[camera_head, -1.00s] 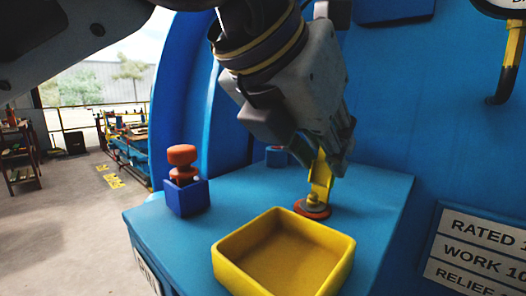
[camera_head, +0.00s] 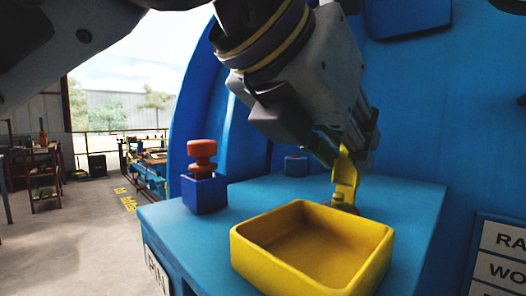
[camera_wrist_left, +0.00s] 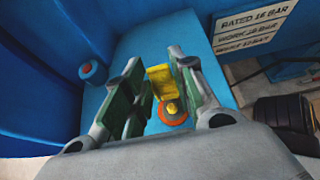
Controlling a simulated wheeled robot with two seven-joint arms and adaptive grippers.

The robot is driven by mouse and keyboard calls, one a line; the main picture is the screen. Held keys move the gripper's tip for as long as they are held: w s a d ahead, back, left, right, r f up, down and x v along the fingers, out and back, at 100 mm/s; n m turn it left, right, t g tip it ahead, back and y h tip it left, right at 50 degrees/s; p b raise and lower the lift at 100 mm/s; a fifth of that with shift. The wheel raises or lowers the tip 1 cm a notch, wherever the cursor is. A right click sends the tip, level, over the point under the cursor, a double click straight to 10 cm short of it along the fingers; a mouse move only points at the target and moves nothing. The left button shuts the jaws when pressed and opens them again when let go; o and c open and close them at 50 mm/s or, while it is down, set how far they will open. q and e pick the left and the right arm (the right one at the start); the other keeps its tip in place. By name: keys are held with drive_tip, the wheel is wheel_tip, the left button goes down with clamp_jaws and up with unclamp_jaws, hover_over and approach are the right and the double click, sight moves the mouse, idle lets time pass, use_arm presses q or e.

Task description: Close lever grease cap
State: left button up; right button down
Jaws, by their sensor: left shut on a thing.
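The yellow lever (camera_head: 346,178) stands up from a round orange-red base (camera_head: 344,208) on the blue ledge. The yellow tray's rim partly hides that base in the head view. My left gripper (camera_head: 345,152) comes down from above and is shut on the upper part of the lever. In the left wrist view, the lever (camera_wrist_left: 159,78) lies between the two fingers, with the orange base and its brass-coloured knob (camera_wrist_left: 172,109) below it. The fingers hide part of the lever. My right gripper is not in view.
A yellow tray (camera_head: 262,262), empty, sits in front of the lever. A blue box (camera_head: 204,195) with a red knob (camera_head: 202,153) stands at the left of the ledge (camera_head: 418,205). A small blue round fitting (camera_head: 296,166) is behind. The blue autoclave wall rises behind.

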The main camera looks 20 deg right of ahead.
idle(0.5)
use_arm(q)
drive_tip(key=o, duration=0.9)
drive_tip(key=shift+o, duration=0.2)
drive_tip(key=shift+a, duration=0.1)
drive_tip(key=v, duration=1.2)
